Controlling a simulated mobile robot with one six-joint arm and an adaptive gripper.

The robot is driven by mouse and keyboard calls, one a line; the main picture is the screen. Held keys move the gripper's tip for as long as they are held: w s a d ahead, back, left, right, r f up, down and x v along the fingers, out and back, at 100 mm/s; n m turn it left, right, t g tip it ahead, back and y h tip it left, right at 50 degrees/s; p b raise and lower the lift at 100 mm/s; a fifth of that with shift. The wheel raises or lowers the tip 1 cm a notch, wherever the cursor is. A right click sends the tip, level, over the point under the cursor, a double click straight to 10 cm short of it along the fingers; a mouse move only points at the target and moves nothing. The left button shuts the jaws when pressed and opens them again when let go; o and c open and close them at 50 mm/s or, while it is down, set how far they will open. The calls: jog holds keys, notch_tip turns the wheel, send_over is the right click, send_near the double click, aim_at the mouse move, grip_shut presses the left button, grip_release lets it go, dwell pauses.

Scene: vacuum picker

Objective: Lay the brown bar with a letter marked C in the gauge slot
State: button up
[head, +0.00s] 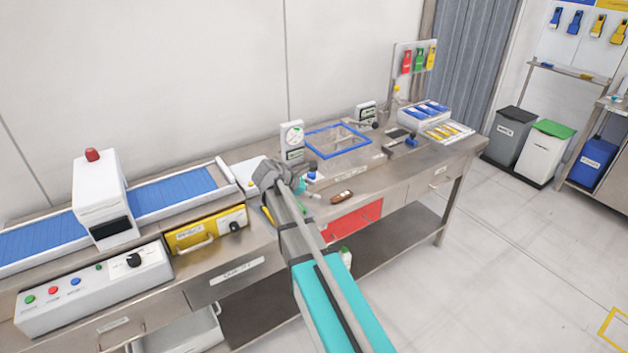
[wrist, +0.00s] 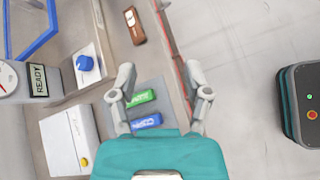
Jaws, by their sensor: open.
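The brown bar (head: 342,197) lies on the steel bench near its front edge, above a red drawer. In the wrist view the brown bar (wrist: 134,25) is at the top, beyond the fingers, with a small pale mark too small to read. My gripper (wrist: 160,72) is open with nothing between its fingertips, a clear distance from the brown bar. A green bar (wrist: 140,97) and a blue bar (wrist: 147,121) lie on a grey pad, partly behind my left finger. In the head view my arm covers much of that area. I cannot make out the gauge slot for certain.
A dial unit reading READY (wrist: 37,80) and a blue knob (wrist: 84,63) stand left of my gripper. A white box (wrist: 68,142) is lower left. A blue-framed panel (head: 364,151) lies behind the brown bar. The blue conveyor (head: 172,192) is further left.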

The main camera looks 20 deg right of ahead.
jog(key=s+a+f+m+y+b, duration=0.3)
jog(key=s+a+f+m+b, duration=0.2)
jog(key=s+f, duration=0.2)
jog(key=s+a+f+m+g+y+b, duration=0.1)
jog(key=s+a+f+m+y+b, duration=0.2)
jog(key=f, duration=0.6)
jog(key=s+a+f+m+g+y+b, duration=0.1)
jog(key=s+a+f+m+y+b, duration=0.3)
jog(key=s, duration=0.7)
notch_tip(320, 180, down, 4)
jog(key=a+m+b, duration=0.2)
jog(key=m+b, duration=0.1)
jog(key=b, duration=0.1)
jog(key=shift+s+a, duration=0.35)
jog(key=shift+s+f, duration=0.1)
jog(key=shift+s, duration=0.05)
